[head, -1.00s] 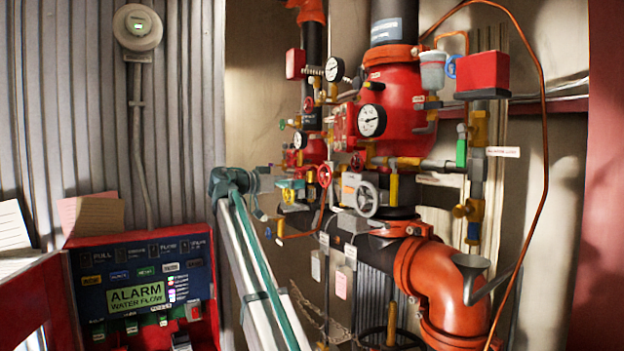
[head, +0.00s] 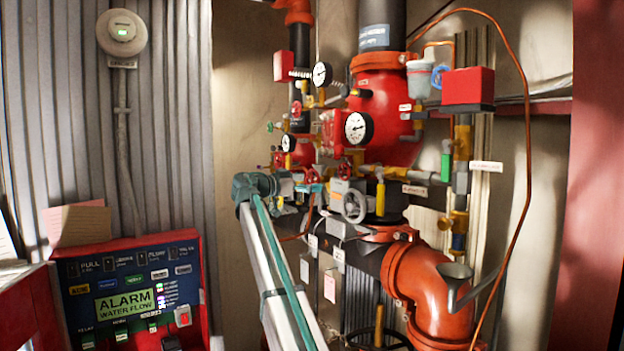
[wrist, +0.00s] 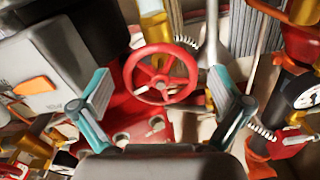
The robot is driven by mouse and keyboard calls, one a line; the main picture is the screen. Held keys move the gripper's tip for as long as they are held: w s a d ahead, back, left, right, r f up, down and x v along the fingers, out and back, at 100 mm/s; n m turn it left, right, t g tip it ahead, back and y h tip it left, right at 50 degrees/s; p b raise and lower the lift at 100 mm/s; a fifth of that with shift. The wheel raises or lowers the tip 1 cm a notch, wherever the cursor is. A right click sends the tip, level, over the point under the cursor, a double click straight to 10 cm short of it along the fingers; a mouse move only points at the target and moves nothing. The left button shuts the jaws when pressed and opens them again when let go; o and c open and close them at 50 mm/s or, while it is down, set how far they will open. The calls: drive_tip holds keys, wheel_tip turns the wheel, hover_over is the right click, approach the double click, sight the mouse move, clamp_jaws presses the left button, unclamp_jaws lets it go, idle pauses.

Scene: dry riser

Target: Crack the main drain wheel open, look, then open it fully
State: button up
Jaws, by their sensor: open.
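A red handwheel (wrist: 160,84) with spokes is centred in the wrist view. My gripper (wrist: 160,78) is open, with one teal finger to the left of the wheel and one to the right, and visible gaps on both sides. I cannot tell how far the fingertips are from it in depth. In the head view my gripper (head: 305,188) is beside the valve trim, overlapping the red wheel area, so that wheel is mostly hidden there. A grey handwheel (head: 354,206) is just to the right. No label showing which wheel is the main drain is readable.
Pressure gauges (head: 358,128), a red valve body (head: 385,95) and small pipes crowd the area around my gripper. A large orange elbow (head: 430,285) lies lower right. The alarm panel (head: 130,290), reading "ALARM WATER FLOW", is at lower left.

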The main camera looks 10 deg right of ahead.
drive_tip(key=shift+w+d, duration=0.25)
drive_tip(key=shift+d, duration=0.2)
drive_tip(key=c, duration=1.1)
drive_tip(key=shift+f+n+b, duration=0.1)
drive_tip(key=shift+n+b, duration=0.3)
drive_tip(key=shift+f+n+b, duration=0.1)
drive_tip(key=shift+n+b, duration=0.75)
drive_tip(key=shift+n, duration=0.05)
drive_tip(key=shift+s+d+r+n+b, duration=0.1)
drive_tip(key=shift+n+b, duration=0.45)
drive_tip(key=shift+n, duration=0.75)
drive_tip(key=shift+s+r+n+b, duration=0.1)
drive_tip(key=shift+n+b, duration=0.4)
drive_tip(key=shift+n, duration=0.8)
